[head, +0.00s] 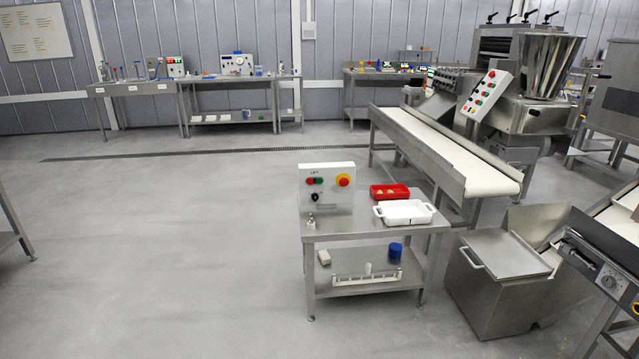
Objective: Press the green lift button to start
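A small control panel (333,203) stands upright at the back left of a steel side table (340,232). It carries a green button (319,181), with a red button (310,181) close on its left. To the right is a large red emergency button (343,180) on a yellow ring. A black knob (315,197) sits below the green button. A small label above the buttons is too small to read surely. Nothing touches the panel's buttons. My gripper does not show in this view.
A red tray (389,187) and white tray (407,221) sit beside the panel. A conveyor (450,160) and a steel bin (505,252) stand to the right. Another panel with coloured buttons (486,94) is on the machine behind. The floor (180,240) left of the table is clear.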

